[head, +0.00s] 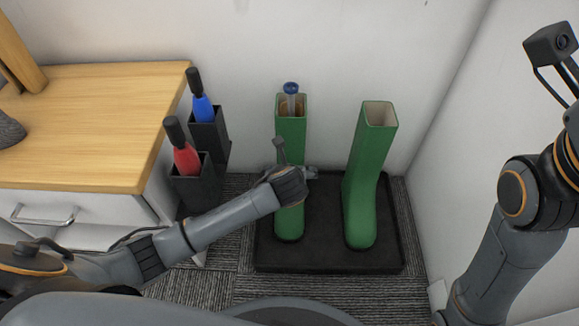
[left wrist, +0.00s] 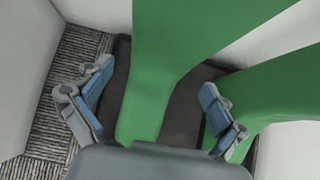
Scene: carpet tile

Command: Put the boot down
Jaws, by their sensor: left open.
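Two green boots stand upright on a black tray (head: 325,255) on the carpet. The left boot (head: 291,130) has something brown and a blue-topped item (head: 291,90) in its opening. The right boot (head: 365,170) stands beside it, its opening empty as far as I can see. My left gripper (head: 308,174) is at the left boot's lower shaft. In the left wrist view, my left gripper (left wrist: 155,105) is open, with one finger on each side of the left boot (left wrist: 165,70); the right boot (left wrist: 275,100) is behind the right finger. My right gripper is outside the view.
Two dark holders stand left of the tray, one with a red-bodied item (head: 186,158), one with a blue-bodied item (head: 203,107). A wooden-topped cabinet (head: 110,110) is at the left. White walls close in the back and right.

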